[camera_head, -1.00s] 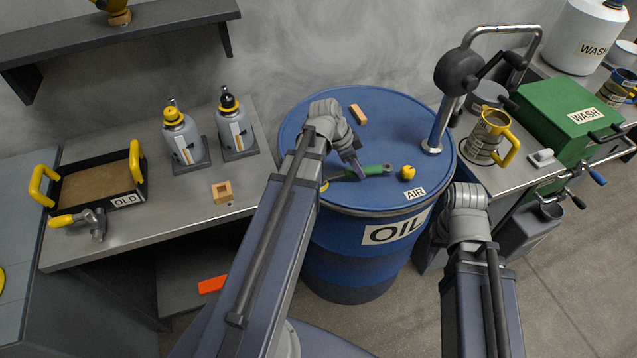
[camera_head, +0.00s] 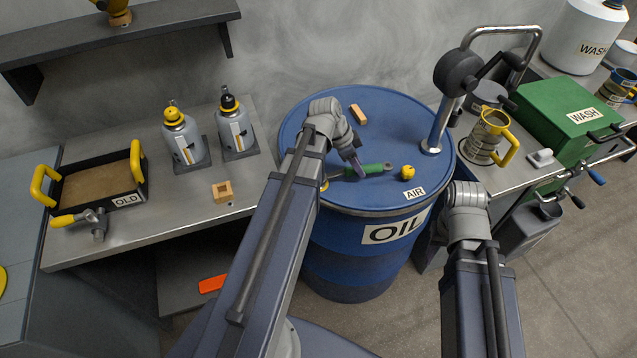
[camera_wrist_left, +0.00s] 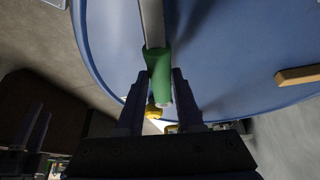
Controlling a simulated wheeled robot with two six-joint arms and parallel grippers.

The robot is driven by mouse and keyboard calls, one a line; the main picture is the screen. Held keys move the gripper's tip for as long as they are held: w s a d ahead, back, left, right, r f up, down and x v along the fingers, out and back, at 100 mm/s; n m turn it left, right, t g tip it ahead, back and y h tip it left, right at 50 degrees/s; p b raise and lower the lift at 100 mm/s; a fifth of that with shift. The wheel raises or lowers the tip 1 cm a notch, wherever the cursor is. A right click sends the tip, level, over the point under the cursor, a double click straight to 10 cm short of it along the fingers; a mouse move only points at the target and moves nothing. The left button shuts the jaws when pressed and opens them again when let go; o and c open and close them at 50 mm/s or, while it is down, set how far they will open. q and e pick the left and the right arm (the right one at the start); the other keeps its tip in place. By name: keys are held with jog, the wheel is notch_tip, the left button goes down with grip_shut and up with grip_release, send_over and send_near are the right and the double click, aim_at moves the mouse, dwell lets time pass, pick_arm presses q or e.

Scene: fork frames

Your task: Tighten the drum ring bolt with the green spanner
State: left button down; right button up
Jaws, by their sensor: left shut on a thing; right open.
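The green spanner (camera_head: 375,168) lies over the top of the blue oil drum (camera_head: 395,130), its green handle towards the drum's middle. My left gripper (camera_head: 357,167) is shut on it. In the left wrist view, the green handle (camera_wrist_left: 158,70) sits between the two fingers, and its steel shaft (camera_wrist_left: 151,22) runs up out of the picture. A small yellow piece (camera_head: 324,185) shows at the drum's rim beside my left arm; I cannot tell whether it is the ring bolt. The spanner's jaw end is hidden. My right arm is right of the drum; its fingers are hidden.
A yellow cap (camera_head: 407,172) and a wooden block (camera_head: 358,114) lie on the drum lid. A pump post (camera_head: 440,125) rises at its right edge. The left bench holds two bottles and an OLD tray (camera_head: 130,200). A yellow-handled jug (camera_head: 485,138) stands on the right bench.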

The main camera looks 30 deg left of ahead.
pick_arm(q)
jog(key=shift+r+p, duration=0.45)
jog(key=shift+r, duration=0.1)
jog(key=shift+r+p, duration=1.05)
jog(key=shift+r, duration=0.15)
notch_tip(320, 180, up, 4)
jog(key=p, duration=0.4)
dwell(0.4)
dwell(0.4)
